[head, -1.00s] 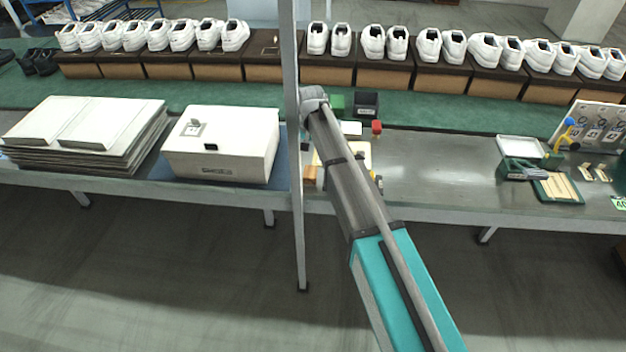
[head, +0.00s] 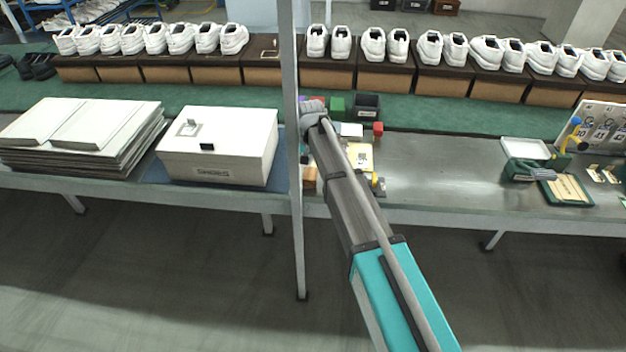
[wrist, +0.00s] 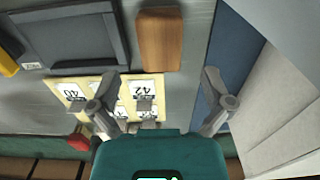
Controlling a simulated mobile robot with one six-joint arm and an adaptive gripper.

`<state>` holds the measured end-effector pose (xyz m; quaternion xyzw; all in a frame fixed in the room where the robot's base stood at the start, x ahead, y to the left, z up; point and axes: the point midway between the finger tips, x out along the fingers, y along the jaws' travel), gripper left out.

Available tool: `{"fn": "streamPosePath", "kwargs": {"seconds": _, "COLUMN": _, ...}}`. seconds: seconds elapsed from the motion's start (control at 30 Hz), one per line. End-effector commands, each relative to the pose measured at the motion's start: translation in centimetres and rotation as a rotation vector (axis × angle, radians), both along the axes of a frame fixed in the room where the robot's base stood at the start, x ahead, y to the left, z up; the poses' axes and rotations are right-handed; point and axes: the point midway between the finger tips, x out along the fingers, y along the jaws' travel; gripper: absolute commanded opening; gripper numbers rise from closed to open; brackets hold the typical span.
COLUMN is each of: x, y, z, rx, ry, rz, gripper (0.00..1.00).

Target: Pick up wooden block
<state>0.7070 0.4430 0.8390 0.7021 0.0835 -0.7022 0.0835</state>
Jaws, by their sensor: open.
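The wooden block (wrist: 160,38) is brown with rounded corners and lies on the grey table at the top middle of the wrist view. In the head view a brown piece, seemingly the same block (head: 309,178), shows between the grey post and my arm. My gripper (wrist: 159,80) is open and empty in the wrist view. Its two fingers are spread to the left and right of the block's line, with the block beyond the fingertips and not touched.
A cream board with number cards (wrist: 146,84) lies beside the block. A dark grey tray (wrist: 70,38) is at upper left. A red block (head: 378,128) and green block (head: 337,103) stand near my arm. The vertical post (head: 292,200) stands close left.

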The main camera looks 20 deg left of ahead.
Motion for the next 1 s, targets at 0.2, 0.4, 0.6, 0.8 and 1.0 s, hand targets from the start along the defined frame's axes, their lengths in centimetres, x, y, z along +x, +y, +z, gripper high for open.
{"fn": "streamPosePath", "kwargs": {"seconds": 0.2, "x": 0.0, "y": 0.0, "z": 0.0, "rx": 0.0, "ry": 0.0, "rz": 0.0, "gripper": 1.0}}
{"fn": "streamPosePath", "kwargs": {"seconds": 0.4, "x": 0.0, "y": 0.0, "z": -0.6, "rx": 0.0, "ry": 0.0, "rz": 0.0, "gripper": 1.0}}
{"fn": "streamPosePath", "kwargs": {"seconds": 0.6, "x": 0.0, "y": 0.0, "z": -2.0, "rx": 0.0, "ry": 0.0, "rz": 0.0, "gripper": 1.0}}
{"fn": "streamPosePath", "kwargs": {"seconds": 0.8, "x": 0.0, "y": 0.0, "z": -3.6, "rx": 0.0, "ry": 0.0, "rz": 0.0, "gripper": 1.0}}
{"fn": "streamPosePath", "kwargs": {"seconds": 1.0, "x": 0.0, "y": 0.0, "z": -5.0, "rx": 0.0, "ry": 0.0, "rz": 0.0, "gripper": 1.0}}
